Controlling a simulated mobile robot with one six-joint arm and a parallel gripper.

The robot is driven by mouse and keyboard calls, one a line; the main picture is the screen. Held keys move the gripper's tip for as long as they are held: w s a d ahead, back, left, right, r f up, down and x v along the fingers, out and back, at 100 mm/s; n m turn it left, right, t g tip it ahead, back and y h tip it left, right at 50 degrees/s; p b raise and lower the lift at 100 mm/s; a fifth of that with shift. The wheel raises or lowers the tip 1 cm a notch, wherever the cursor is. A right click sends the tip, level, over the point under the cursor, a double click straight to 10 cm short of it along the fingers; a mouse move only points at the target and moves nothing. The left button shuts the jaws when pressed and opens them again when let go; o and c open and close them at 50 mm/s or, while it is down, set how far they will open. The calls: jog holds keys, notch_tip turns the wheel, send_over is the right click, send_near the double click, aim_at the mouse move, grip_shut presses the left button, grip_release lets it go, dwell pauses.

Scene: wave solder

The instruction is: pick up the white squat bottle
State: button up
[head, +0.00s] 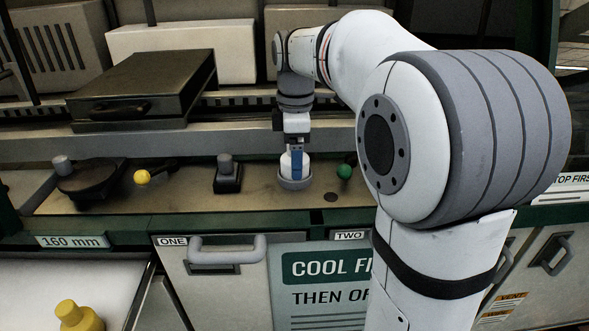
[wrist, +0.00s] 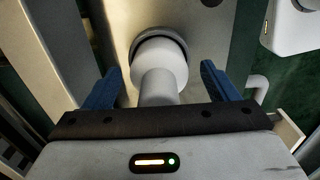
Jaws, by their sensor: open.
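The white squat bottle (wrist: 160,62) stands upright in a grey round ring holder (wrist: 137,37), with its narrower neck toward my gripper. In the head view the bottle (head: 285,165) is on the bench ledge, partly hidden behind a blue finger. My gripper (wrist: 160,72) is open, with one blue finger on each side of the bottle. Gaps show between the fingers and the bottle in the wrist view. In the head view my gripper (head: 297,160) points down over the bottle.
A green-knobbed lever (head: 344,172) is close right of the bottle; a grey-knobbed block (head: 227,175) is left. Further left are a yellow-knobbed lever (head: 142,177) and a black device (head: 90,180). A dark lidded box (head: 145,85) sits behind. A yellow bottle (head: 78,317) is front left.

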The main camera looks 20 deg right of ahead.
jog(key=shift+f, duration=0.8)
jog(key=shift+c, duration=0.2)
jog(key=c, duration=1.2)
